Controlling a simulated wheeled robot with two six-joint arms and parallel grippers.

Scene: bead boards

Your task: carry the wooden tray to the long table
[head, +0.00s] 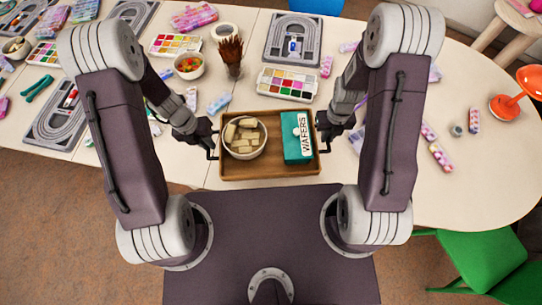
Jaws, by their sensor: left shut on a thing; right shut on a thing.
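The wooden tray (270,172) is in the middle of the head view, at the near edge of a long pale table (190,172). It looks level. My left gripper (212,150) is shut on the tray's left side. My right gripper (322,145) is shut on the tray's right side. I cannot tell whether the tray's underside touches the table.
Beyond the tray stand a paint set (287,85), a brush pot (231,66), a bowl of colourful pieces (189,66) and a grey track board (303,38). An orange stand (508,103) is at right. A green chair (478,258) is at lower right.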

